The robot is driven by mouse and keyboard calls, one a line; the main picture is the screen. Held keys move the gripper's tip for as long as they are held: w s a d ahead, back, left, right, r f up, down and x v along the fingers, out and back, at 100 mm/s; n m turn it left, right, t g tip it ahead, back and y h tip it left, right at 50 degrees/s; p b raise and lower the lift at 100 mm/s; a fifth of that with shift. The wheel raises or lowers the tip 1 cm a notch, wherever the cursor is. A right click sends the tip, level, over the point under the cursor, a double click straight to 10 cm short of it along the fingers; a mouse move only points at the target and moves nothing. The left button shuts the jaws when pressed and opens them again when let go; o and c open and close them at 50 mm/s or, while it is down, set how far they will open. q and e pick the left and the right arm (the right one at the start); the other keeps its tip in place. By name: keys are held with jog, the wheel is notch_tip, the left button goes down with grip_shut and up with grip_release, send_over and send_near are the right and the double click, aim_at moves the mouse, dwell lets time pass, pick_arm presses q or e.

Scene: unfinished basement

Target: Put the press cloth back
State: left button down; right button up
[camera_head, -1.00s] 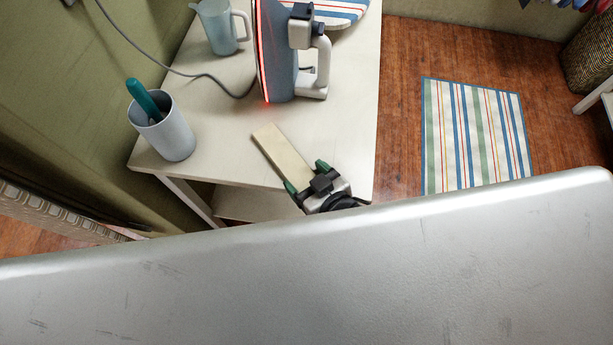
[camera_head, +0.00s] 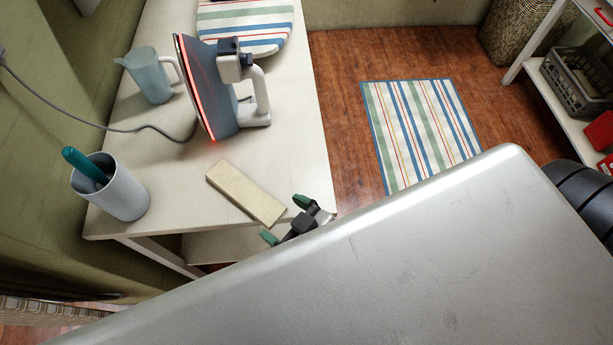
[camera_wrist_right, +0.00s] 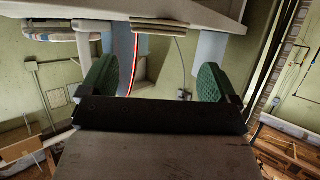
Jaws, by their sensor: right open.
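A flat, pale beige rectangular piece (camera_head: 245,193), perhaps the folded press cloth, lies near the front edge of the white table; I cannot tell its material. It also shows near the top of the right wrist view (camera_wrist_right: 172,27). My right gripper (camera_head: 286,219), with green finger pads, is just off the piece's near right end. Its fingers stand wide apart with nothing between them; the right wrist view also shows the open gripper (camera_wrist_right: 153,80). The big grey surface hides the rest of that arm. My left gripper is not in view.
On the white table (camera_head: 290,130) an iron (camera_head: 209,90) stands upright with a glowing red edge. A pitcher (camera_head: 150,75), a grey cup (camera_head: 122,196) with a teal-handled tool and a striped board (camera_head: 245,25) are around it. A striped mat (camera_head: 425,130) lies on the floor.

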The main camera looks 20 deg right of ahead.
jog(key=v, duration=0.6)
jog(key=shift+d, duration=0.15)
jog(key=shift+r, duration=0.15)
